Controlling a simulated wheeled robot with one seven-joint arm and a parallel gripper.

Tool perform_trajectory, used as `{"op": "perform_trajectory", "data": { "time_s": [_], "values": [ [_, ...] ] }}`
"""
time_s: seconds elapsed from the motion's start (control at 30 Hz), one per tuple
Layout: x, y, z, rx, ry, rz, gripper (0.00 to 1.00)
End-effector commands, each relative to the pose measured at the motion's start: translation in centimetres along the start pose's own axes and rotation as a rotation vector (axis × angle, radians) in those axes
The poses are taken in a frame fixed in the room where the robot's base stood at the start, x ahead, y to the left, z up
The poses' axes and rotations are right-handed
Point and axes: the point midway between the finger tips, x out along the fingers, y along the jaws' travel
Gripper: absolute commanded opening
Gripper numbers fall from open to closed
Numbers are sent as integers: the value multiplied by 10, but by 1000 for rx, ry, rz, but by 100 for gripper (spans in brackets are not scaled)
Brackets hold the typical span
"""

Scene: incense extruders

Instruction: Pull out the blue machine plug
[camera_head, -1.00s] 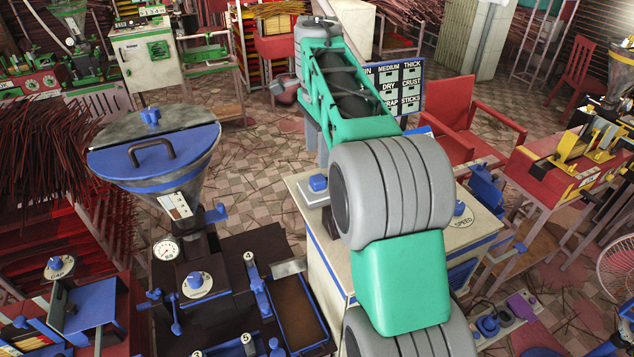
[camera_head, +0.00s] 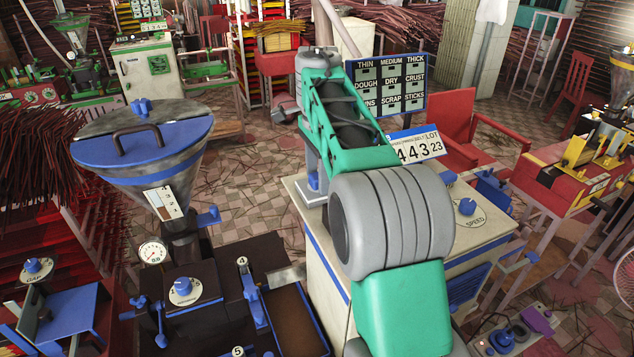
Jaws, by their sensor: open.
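A blue plug (camera_head: 502,340) sits on a pale power strip low in the right half of the picture, near the bottom edge. A purple plug (camera_head: 538,320) is on the strip just to the right of it. The blue machine, with its big hopper (camera_head: 150,155), stands at the left. My green and grey arm crosses the middle of the picture, to the left of the strip. My gripper does not show in this view, so its place relative to the plug cannot be seen.
A cream cabinet (camera_head: 316,268) with a SPEED knob stands behind my arm. A red chair (camera_head: 462,135) and a yellow and red machine (camera_head: 570,175) stand to the right. Tiled floor (camera_head: 590,325) is open around the strip.

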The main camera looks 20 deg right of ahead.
Motion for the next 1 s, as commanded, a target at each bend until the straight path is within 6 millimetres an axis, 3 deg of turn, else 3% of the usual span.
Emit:
{"op": "perform_trajectory", "data": {
  "time_s": [0.77, 1.0],
  "values": [
    [0, 0, 0, 0, 0, 0, 55],
    [0, 0, 0, 0, 0, 0, 35]
  ]
}}
